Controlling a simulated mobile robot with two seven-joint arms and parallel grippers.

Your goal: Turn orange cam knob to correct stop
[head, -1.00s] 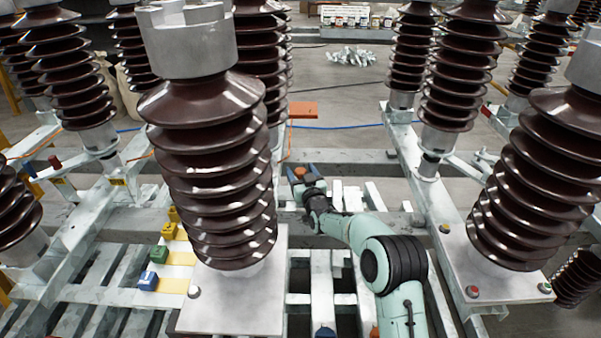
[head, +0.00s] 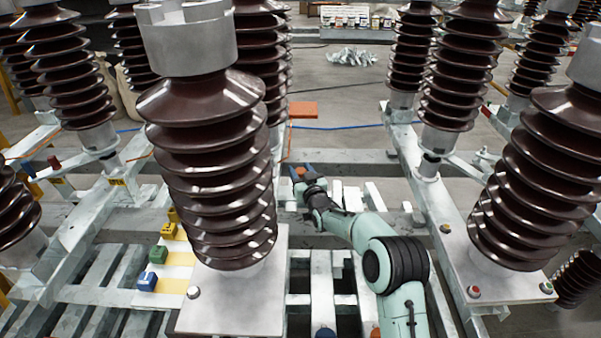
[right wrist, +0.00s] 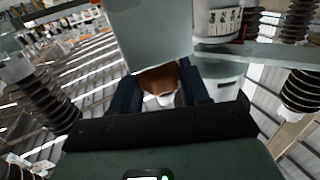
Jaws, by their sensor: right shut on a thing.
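The orange cam knob (head: 301,171) shows as a small orange patch between the blue fingertips of my right gripper (head: 301,169), near the middle of the head view. In the right wrist view an orange-brown knob (right wrist: 158,77) sits between the dark blue fingers of the gripper (right wrist: 161,88), with a pale part below it. The fingers are shut on it. A grey block (right wrist: 154,35) hides part of the knob there. The knob's angle and its stops cannot be made out. My left gripper is not in view.
A large brown insulator (head: 215,165) stands close to the left of my right arm. Another insulator (head: 535,185) stands to the right. Grey frame beams (head: 350,157) run behind the gripper.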

